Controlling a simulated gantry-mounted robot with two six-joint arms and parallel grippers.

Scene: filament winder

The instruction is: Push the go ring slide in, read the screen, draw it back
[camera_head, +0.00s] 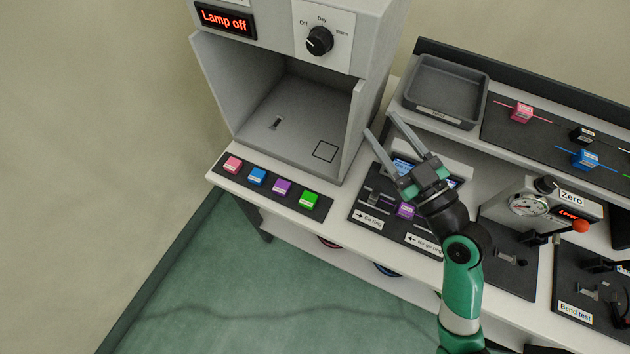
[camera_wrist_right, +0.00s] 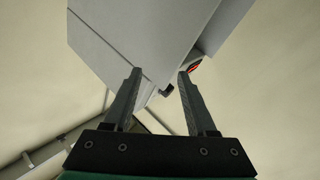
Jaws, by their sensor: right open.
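The ring gauge station is a dark panel (camera_head: 385,226) on the bench, with a "Go ring" label (camera_head: 367,219) and a "No-go ring" label (camera_head: 424,243) at its front edge. A small grey fitting (camera_head: 373,197) stands behind the go ring label; I cannot tell how far in its slide is. A purple block (camera_head: 405,211) sits right of it, just below my gripper's body. The blue-lit screen (camera_head: 402,166) is mostly hidden by my right gripper (camera_head: 381,123), so its text is unreadable. That gripper is open and empty above the station, fingers pointing up-left. My left gripper is not in view.
A grey lamp booth (camera_head: 225,85) reading "Lamp off" stands left of the fingers. Pink, blue, purple and green blocks (camera_head: 310,200) sit on a strip before it. A grey tray (camera_head: 446,92) is behind; a dial gauge (camera_head: 528,205) stands right.

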